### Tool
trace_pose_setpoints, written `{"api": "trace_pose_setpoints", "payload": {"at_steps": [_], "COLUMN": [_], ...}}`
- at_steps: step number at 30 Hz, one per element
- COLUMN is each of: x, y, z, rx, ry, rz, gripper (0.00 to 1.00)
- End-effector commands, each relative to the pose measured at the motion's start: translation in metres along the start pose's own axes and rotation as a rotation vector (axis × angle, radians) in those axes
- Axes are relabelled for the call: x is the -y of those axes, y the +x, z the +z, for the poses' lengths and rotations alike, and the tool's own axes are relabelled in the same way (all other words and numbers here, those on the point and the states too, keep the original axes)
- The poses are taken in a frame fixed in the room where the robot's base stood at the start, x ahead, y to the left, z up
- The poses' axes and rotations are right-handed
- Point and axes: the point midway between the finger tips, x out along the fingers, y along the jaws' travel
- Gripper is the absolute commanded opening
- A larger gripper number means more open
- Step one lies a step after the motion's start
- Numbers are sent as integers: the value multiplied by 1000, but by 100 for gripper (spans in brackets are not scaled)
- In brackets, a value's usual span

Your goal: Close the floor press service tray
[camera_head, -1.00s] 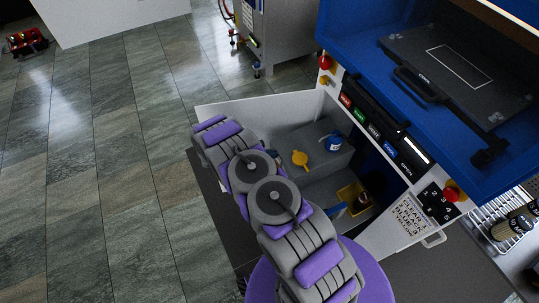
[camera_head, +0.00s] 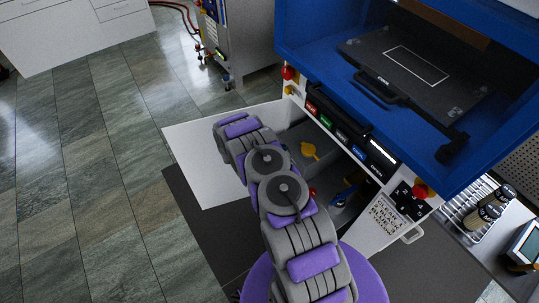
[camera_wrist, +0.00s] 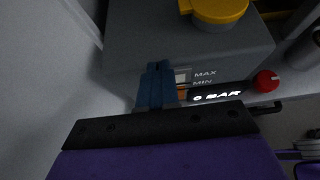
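The floor press has a blue upper body (camera_head: 310,50) and a white open door (camera_head: 205,155) swung out to the left. The service tray carries a grey tank (camera_head: 288,133) with a yellow cap (camera_head: 310,149). It sits partly inside the cabinet opening, with its rear covered by the press. In the wrist view the grey tank (camera_wrist: 130,45) is close ahead, with its MAX and MIN marks showing. My gripper (camera_wrist: 157,72) has blue fingers that appear together, close in front of the tank; contact is unclear. In the head view my arm hides the gripper and much of the tray.
A red knob (camera_wrist: 266,81) stands right of the tank in the wrist view. A control panel (camera_head: 345,135) runs above the opening. A metal cabinet (camera_head: 238,40) stands behind, and a bench with rollers (camera_head: 484,218) is at right. Tiled floor (camera_head: 75,180) is clear at left.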

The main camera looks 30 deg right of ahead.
Motion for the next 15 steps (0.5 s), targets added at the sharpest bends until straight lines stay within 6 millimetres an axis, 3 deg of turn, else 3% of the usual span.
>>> {"api": "trace_pose_setpoints", "payload": {"at_steps": [3,15], "x": [4,2], "y": [26,77], "z": [12,48], "rx": [-2,11], "ry": [6,4], "rz": [-9,-6], "gripper": [0,0]}}
